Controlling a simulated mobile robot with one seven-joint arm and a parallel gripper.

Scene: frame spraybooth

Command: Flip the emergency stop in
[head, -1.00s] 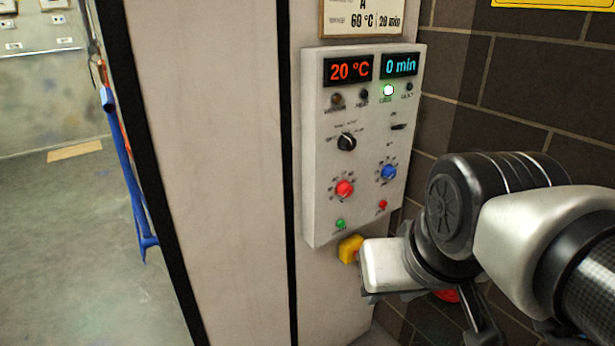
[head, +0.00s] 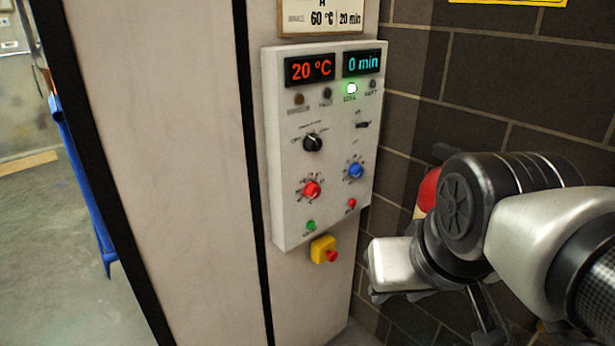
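The emergency stop is a yellow box (head: 321,248) with a red button (head: 332,256) on its right side. It sits just below the white control panel (head: 282,215) on the pale cabinet front. My gripper (head: 385,297) is at the lower middle right, to the right of the emergency stop and apart from it. Its white housing faces the cabinet. The fingers are mostly hidden, so I cannot tell whether they are open or shut.
The panel shows 20 °C and 0 min, with a lit green lamp (head: 351,88), a red knob (head: 311,189) and a blue knob (head: 355,171). A dark brick wall (head: 480,80) stands at right. A red rounded object (head: 428,188) is partly hidden behind my arm. Open floor lies at left.

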